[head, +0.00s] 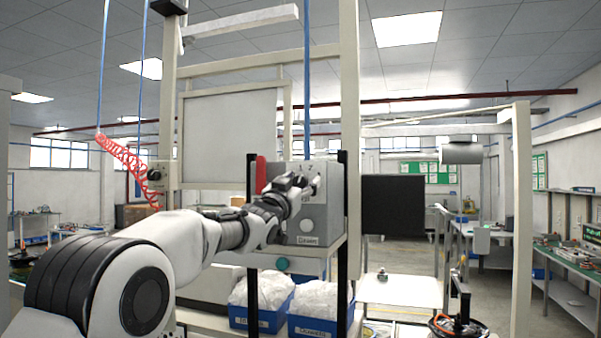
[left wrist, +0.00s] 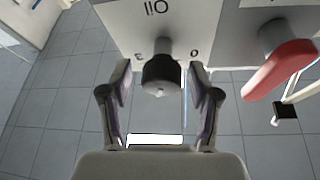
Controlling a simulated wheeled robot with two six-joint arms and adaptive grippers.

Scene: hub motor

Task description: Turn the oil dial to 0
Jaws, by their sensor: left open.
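The oil dial (left wrist: 162,74) is a dark round knob on a grey panel (left wrist: 115,22) in the left wrist view. The panel reads "Oil" upside down, with a "0" mark to the right of the dial and another mark, perhaps a 3, to its left. My left gripper (left wrist: 160,85) is open, with one finger on each side of the dial and gaps visible. In the head view my left gripper (head: 305,186) is at the front of the grey box (head: 333,205) and hides the dial. My right gripper is not in view.
A red handle (left wrist: 282,68) sticks out from the panel close to the right finger. Blue bins (head: 310,328) with white bags stand below the grey box. A green button (head: 282,263) sits under it. Black posts (head: 342,255) flank the box.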

